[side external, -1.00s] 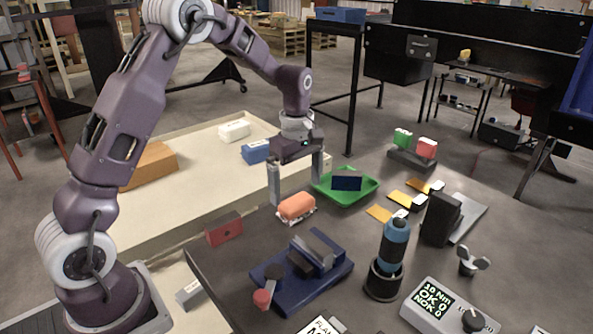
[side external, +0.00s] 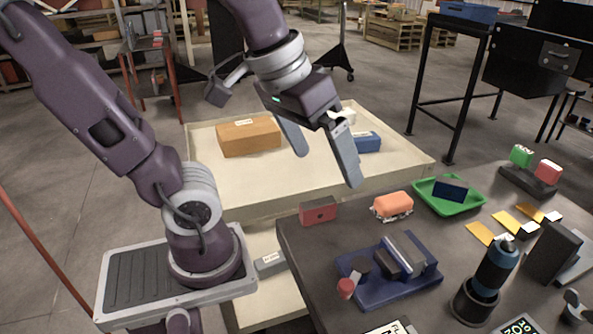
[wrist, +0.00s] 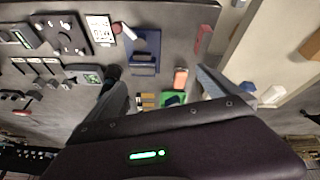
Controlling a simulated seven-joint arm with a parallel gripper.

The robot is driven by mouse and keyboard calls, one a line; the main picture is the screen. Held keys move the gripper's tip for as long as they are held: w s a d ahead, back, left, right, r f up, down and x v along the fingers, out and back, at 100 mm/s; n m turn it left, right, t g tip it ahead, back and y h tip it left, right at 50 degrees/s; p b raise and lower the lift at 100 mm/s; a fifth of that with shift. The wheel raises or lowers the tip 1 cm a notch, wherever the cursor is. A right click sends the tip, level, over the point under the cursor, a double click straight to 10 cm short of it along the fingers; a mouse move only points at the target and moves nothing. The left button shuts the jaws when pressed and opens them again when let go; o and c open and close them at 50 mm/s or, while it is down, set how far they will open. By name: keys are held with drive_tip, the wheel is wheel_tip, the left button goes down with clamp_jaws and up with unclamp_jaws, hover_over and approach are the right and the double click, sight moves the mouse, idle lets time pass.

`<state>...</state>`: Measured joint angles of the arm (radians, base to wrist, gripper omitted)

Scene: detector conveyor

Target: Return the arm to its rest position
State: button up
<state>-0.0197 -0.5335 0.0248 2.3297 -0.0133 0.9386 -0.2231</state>
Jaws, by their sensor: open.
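My gripper (side external: 325,165) is open and empty, its two grey fingers wide apart. In the side view it hangs in the air in front of the cream conveyor bed, near the dark table's left corner. Its fingers also show in the wrist view (wrist: 165,90), with the table seen between and beyond them. My arm is bent, with the forearm pointing down to the gripper. No object is between the fingers.
The table carries an orange block (side external: 392,206), a green tray (side external: 478,200) with a dark blue piece, a blue fixture (side external: 375,292), a red box (side external: 319,212) and a blue-black cylinder (side external: 490,275). A cardboard-coloured box (side external: 250,138) and a blue box (side external: 368,142) lie on the conveyor (side external: 235,185).

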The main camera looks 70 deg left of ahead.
drive_tip(key=s+m, duration=0.1)
drive_tip(key=s+f+m, duration=0.1)
drive_tip(key=s, duration=0.1)
drive_tip(key=s+f+m+t, duration=0.1)
drive_tip(key=shift+s+d, duration=0.25)
drive_tip(key=shift+d, duration=0.1)
idle(0.8)
